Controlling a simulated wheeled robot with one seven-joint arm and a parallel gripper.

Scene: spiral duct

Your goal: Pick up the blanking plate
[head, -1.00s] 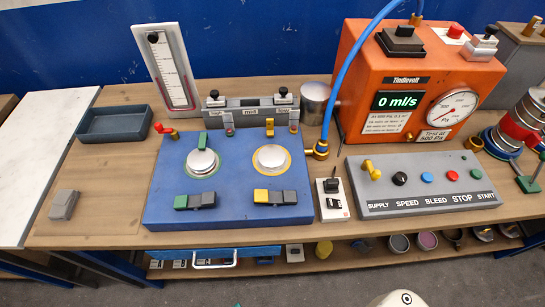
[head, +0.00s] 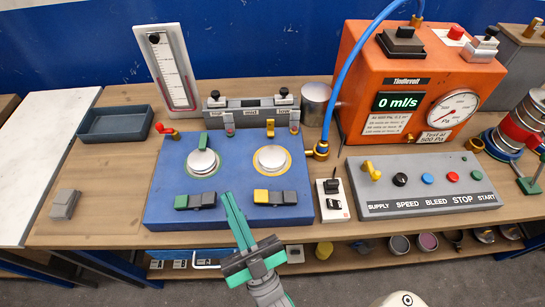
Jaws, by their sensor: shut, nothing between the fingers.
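My gripper (head: 229,198) has come up from the bottom of the head view, its long teal fingers together and empty. The fingertips are over the front part of the blue panel (head: 165,211), between the green-and-grey clamp (head: 195,201) and the yellow-and-grey clamp (head: 275,197). Nothing in view is labelled as the blanking plate. A small grey block (head: 64,204) lies on the bench at the far left, and two silver round discs (head: 202,162) (head: 271,158) sit on the panel. I cannot tell which of these, if any, is the blanking plate.
An orange test machine (head: 362,82) reading 0 ml/s stands at the back right, with a blue hose (head: 345,68). A button panel (head: 430,207) lies before it. A dark tray (head: 114,124) is at the back left. Bare bench (head: 105,195) lies left of the blue panel.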

